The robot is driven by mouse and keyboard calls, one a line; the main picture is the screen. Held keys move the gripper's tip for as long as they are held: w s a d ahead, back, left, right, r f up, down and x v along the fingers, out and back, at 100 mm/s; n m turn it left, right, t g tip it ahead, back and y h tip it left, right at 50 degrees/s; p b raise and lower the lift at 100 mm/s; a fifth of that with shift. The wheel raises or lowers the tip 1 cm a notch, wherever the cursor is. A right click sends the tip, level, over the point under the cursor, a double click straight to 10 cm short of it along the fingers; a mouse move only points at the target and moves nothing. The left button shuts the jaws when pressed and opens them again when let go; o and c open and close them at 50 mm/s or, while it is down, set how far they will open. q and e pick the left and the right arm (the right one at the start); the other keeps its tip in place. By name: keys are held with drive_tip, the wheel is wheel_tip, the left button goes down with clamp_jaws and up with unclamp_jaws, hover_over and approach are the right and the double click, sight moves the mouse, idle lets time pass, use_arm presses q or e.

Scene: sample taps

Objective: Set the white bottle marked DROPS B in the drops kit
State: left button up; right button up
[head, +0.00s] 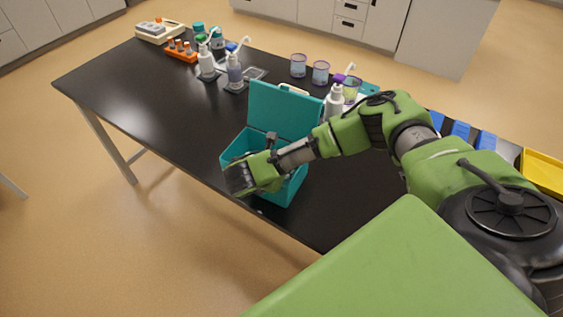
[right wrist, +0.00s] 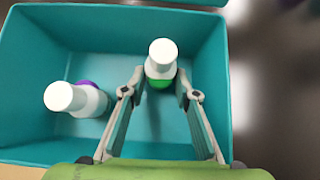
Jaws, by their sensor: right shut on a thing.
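The drops kit is an open teal box (head: 284,189) at the table's near edge, its lid (head: 284,110) raised at the back. My right gripper (head: 242,178) reaches over its left part in the head view. In the right wrist view its fingers (right wrist: 161,92) are shut on a white bottle (right wrist: 163,57) with a green band, inside the box walls (right wrist: 110,25). Whether this bottle touches the floor of the box, I cannot tell. Its label is not readable. Another white bottle (right wrist: 68,97) with a purple part sits tilted in view at the box's left. My left gripper is not in view.
Pump bottles (head: 206,63), an orange rack (head: 181,52) and a white device (head: 158,31) stand at the table's far left. Purple-rimmed cups (head: 298,65) stand behind the box. The black table (head: 130,95) is clear left of the box.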

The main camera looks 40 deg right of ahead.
drive_tip(key=o, duration=1.2)
drive_tip(key=shift+b+v, duration=0.35)
drive_tip(key=shift+v, duration=5.75)
